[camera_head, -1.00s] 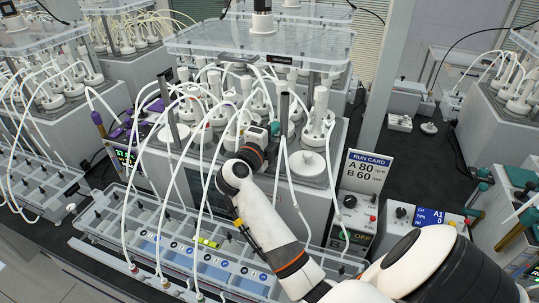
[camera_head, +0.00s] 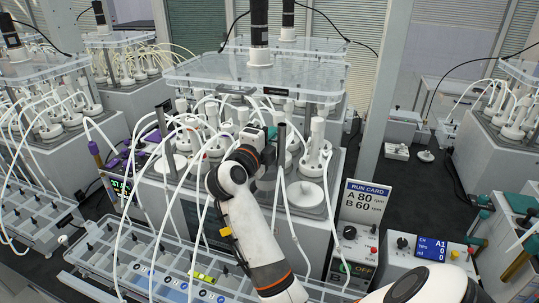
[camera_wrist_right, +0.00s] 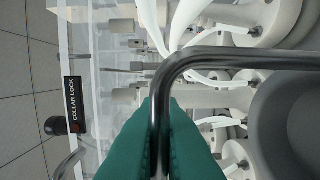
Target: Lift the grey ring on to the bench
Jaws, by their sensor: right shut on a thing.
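My right gripper (camera_head: 271,133) is over the front of the middle reactor's crowded top, its fingertips small and partly hidden in the head view. In the right wrist view its green fingers (camera_wrist_right: 160,110) are shut on a bent dark metal bar (camera_wrist_right: 205,58). The bar runs up from between the fingers and bends off to the right. A dark grey round thing (camera_wrist_right: 268,115), which looks like the grey ring, is at the right edge, cut off by the frame. I cannot tell whether the bar is joined to it. My left gripper is not in view.
White tubes (camera_head: 205,120) and ports crowd around my right gripper. A clear lid plate (camera_head: 255,78) is above and behind it. A COLLAR LOCK label (camera_wrist_right: 73,105) is at the left. A run card (camera_head: 363,203) and control boxes stand to the right.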

